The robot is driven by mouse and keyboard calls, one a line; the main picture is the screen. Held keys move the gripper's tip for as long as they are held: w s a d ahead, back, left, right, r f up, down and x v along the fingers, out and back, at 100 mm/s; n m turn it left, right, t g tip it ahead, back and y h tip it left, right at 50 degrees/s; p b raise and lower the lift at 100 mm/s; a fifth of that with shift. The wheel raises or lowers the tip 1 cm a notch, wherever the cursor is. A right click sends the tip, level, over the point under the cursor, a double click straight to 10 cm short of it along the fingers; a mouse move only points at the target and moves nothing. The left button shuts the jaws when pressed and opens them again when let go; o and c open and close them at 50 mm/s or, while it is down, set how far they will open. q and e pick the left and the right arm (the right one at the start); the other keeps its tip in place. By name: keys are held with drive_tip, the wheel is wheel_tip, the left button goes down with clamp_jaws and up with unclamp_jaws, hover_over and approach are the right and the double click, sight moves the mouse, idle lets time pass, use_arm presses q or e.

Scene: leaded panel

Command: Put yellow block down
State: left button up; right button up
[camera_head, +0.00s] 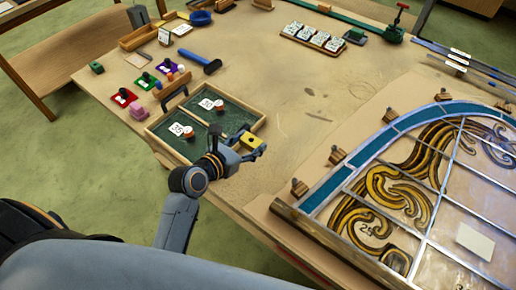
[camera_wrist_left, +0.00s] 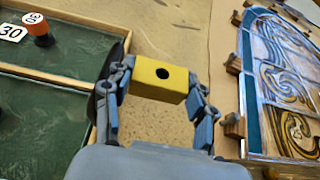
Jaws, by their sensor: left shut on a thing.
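The yellow block (camera_head: 250,141) has a dark round hole in its face. My left gripper (camera_head: 240,148) is shut on it, near the right corner of the green-lined wooden tray (camera_head: 205,145). In the left wrist view the yellow block (camera_wrist_left: 160,79) sits between the two fingers of my left gripper (camera_wrist_left: 158,90), with bare table behind it. I cannot tell its exact height above the table. My right gripper is not in view.
The tray has two green compartments with numbered cards and orange-topped pieces (camera_wrist_left: 38,30). The leaded panel (camera_head: 420,190) lies to the right, with wooden blocks along its edge. The table's middle (camera_head: 300,100) is clear.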

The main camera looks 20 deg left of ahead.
use_arm(q)
drive_tip(key=f, duration=0.1)
drive_tip(key=w+d+f, duration=0.1)
drive_tip(key=w+f, duration=0.1)
drive_tip(key=shift+w+d+f, duration=0.15)
drive_tip(key=shift+d+f, duration=0.2)
drive_tip(key=shift+w+f, duration=0.1)
drive_tip(key=shift+f, duration=1.55)
drive_tip(key=shift+d, duration=0.1)
drive_tip(key=o, duration=0.8)
drive_tip(key=shift+f, duration=0.15)
